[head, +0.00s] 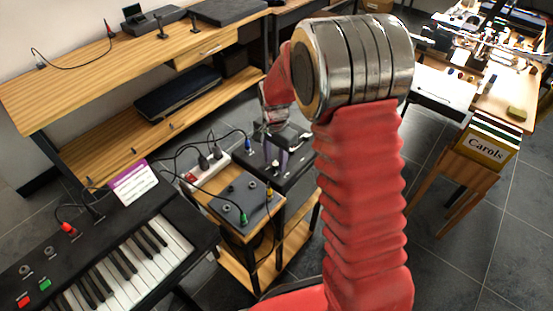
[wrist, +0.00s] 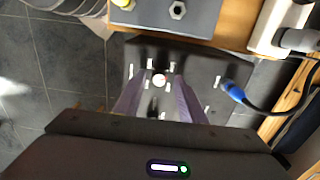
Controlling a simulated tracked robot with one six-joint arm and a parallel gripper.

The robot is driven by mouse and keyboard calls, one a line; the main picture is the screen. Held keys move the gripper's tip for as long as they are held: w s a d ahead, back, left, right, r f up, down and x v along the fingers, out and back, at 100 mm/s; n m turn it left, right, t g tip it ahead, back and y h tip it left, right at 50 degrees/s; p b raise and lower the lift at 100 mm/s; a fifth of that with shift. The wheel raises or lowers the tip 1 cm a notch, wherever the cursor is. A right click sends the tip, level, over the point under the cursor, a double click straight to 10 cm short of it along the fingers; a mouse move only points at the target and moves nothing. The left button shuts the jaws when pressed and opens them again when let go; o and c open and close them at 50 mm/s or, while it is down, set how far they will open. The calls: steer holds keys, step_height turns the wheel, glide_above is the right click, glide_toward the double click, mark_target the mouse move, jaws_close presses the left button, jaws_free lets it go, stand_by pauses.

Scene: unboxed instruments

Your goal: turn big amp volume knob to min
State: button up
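The big amp is a black box (head: 299,182) in the middle of the head view, and its dark top panel (wrist: 205,70) fills the middle of the wrist view. Narrow gaps seem to show beside the knob; contact is unclear. The gripper (head: 284,158) is partly hidden behind my arm in the head view.
A blue plug (wrist: 234,91) with a black cable sits in the amp panel right of the knob. A grey pedal box (head: 243,200) and a white power strip (head: 205,168) stand beside the amp. A keyboard (head: 125,260) is at left; a record crate (head: 485,150) is at right.

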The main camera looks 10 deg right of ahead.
mark_target(276, 165)
step_height(276, 165, up, 14)
steer(key=shift+f, duration=0.25)
stand_by(0.3)
steer(key=shift+r, duration=0.1)
steer(key=s+r+n+t, duration=0.3)
steer(key=s+r+n, duration=0.2)
steer(key=s+r, duration=0.6)
steer(key=s+n+t, duration=0.2)
steer(key=s+n, duration=0.3)
steer(key=s, duration=1)
steer(key=shift+s+d+f+n+t, duration=0.15)
steer(key=shift+s+d+n+t, duration=0.1)
steer(key=shift+d+n+t, duration=0.05)
steer(key=shift+c, duration=0.7)
steer(key=shift+s, duration=0.1)
